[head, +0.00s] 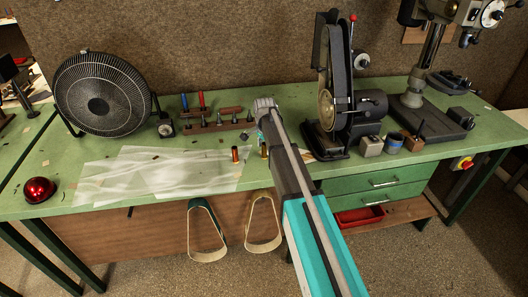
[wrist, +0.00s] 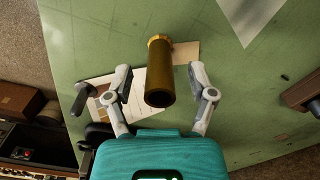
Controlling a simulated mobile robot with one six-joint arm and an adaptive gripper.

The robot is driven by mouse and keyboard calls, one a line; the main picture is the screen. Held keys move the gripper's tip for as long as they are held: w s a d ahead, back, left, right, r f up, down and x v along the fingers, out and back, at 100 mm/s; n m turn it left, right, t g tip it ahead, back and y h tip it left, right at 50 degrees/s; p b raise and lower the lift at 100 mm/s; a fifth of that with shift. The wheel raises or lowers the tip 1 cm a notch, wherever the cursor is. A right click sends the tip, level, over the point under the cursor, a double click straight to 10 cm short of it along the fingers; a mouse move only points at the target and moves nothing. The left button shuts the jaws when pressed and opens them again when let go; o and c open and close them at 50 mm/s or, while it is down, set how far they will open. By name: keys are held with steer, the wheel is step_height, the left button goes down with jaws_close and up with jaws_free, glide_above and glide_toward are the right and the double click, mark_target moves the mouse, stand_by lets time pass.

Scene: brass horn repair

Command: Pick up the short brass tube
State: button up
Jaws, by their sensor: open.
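A short brass tube (wrist: 160,75) with a brighter rim at one end shows in the wrist view, between the fingers of my open gripper (wrist: 161,84). I see a gap on each side of it, and the fingers do not appear to touch it. In the head view a small brass piece (head: 264,150) stands on the green bench just left of my arm, which partly hides the area. A copper-red cylinder (head: 235,154) stands to its left. My gripper's fingers are hard to make out in the head view.
A clear sheet (head: 160,172) lies on the bench to the left. A fan (head: 98,96), a rack of tools (head: 215,122) and a belt sander (head: 333,90) stand behind and beside. A red dome (head: 40,190) sits at the left front edge. Two belts (head: 207,232) hang from the front.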

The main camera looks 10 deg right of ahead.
jaws_close()
steer(key=shift+r, duration=0.15)
stand_by(0.4)
step_height(320, 180, up, 3)
steer(key=p, duration=0.3)
steer(key=s+d+r+p, duration=0.3)
steer(key=s+r+p, duration=0.6)
steer(key=s, duration=0.4)
steer(key=shift+s+d+r+p, duration=0.25)
steer(key=shift+r+p, duration=0.1)
steer(key=shift+p, duration=0.2)
